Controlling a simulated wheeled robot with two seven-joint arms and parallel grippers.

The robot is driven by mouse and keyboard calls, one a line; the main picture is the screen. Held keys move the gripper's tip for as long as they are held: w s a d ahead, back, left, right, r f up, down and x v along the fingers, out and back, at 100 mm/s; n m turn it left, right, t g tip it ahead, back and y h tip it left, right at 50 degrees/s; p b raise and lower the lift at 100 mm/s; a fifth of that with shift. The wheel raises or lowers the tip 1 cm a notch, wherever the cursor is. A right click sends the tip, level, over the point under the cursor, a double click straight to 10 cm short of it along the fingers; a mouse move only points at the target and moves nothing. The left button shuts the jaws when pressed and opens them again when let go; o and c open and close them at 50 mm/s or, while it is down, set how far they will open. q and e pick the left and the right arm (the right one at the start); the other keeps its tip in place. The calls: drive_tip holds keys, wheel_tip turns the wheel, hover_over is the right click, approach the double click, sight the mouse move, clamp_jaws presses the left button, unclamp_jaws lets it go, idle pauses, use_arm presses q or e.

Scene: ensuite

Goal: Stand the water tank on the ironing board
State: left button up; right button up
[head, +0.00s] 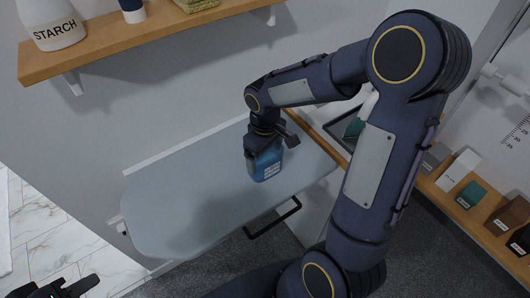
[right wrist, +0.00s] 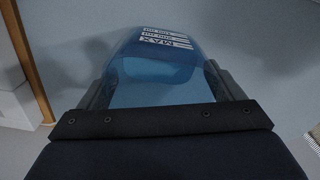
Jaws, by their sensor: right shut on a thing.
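The blue see-through water tank (head: 267,168) has a white label and is upright over the right half of the pale blue-grey ironing board (head: 180,205). Its base looks at or very near the board's surface; I cannot tell if it touches. My right gripper (head: 264,146) comes down from above and is shut on the tank's upper part. In the right wrist view the tank (right wrist: 165,75) sits between the two fingers, with its MAX marks showing. My left gripper (head: 58,287) is at the bottom left corner, partly cut off, with its fingers apart and empty.
A wooden shelf (head: 125,38) with a STARCH bottle (head: 52,22) is on the wall above the board. A wooden counter (head: 425,187) with several small boxes and a dark tray (head: 345,125) lies to the right. The board's left half is clear.

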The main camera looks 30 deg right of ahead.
drive_tip(key=shift+f, duration=0.1)
drive_tip(key=shift+f, duration=0.15)
drive_tip(key=o, duration=0.9)
wheel_tip(320, 180, up, 11)
drive_tip(key=s+a+m+t+y, duration=0.2)
drive_tip(key=s+m, duration=0.1)
drive_tip(key=s, duration=0.5)
drive_tip(key=s+a+m+t+y, duration=0.1)
drive_tip(key=s+a+m+t, duration=0.1)
drive_tip(key=s, duration=0.7)
drive_tip(key=shift+r+m+t+y, duration=0.25)
drive_tip(key=shift+m+t+y, duration=0.15)
drive_tip(key=shift+t, duration=0.4)
drive_tip(key=shift+a, duration=0.1)
